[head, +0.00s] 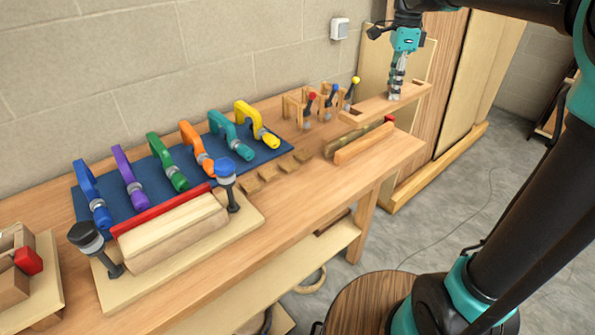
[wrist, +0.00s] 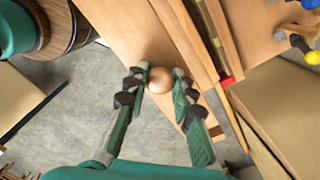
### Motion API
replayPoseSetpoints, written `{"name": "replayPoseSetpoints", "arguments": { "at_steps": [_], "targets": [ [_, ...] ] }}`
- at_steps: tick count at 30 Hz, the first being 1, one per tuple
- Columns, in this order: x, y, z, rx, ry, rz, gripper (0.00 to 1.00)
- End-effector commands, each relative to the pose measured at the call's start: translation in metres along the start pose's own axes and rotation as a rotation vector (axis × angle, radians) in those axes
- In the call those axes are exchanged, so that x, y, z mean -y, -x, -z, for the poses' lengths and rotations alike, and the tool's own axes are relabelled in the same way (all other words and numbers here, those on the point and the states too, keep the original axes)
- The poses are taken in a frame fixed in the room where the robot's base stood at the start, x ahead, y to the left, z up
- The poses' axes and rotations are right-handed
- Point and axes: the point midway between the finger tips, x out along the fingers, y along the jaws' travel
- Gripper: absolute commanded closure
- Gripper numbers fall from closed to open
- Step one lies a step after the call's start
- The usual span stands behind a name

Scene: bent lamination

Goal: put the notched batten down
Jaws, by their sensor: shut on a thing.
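The notched batten (head: 375,107) is a flat, light wooden bar with a cut-out at its left end in the head view. In the wrist view my gripper's fingers (wrist: 159,80) close around a round, copper-coloured knob (wrist: 160,80) on the batten (wrist: 125,40). The batten seems to be held above the bench top; the gap beneath it is hard to judge.
Close by on the bench (head: 300,205) are wooden strips (head: 362,144) with a red end piece (head: 389,118). Wooden stands with coloured knobs (head: 330,100) are behind. Coloured clamps lie on a blue mat (head: 262,153). A clamped lamination (head: 175,230) stands at the front left. Bare bench lies in front of the strips.

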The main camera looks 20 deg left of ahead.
Motion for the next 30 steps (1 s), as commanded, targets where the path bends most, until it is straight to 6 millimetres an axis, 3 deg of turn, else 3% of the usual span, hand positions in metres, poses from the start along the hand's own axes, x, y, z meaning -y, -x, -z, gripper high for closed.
{"name": "replayPoseSetpoints", "arguments": {
  "at_steps": [5, 21, 30],
  "targets": [
    [0.0, -0.009, 0.0, 0.0, 0.0, 0.0, 1.0],
    [0.001, -0.134, 0.0, 0.0, 0.0, 0.0, 1.0],
    [0.0, -0.165, 0.0, 0.0, 0.0, 0.0, 1.0]
  ]
}}
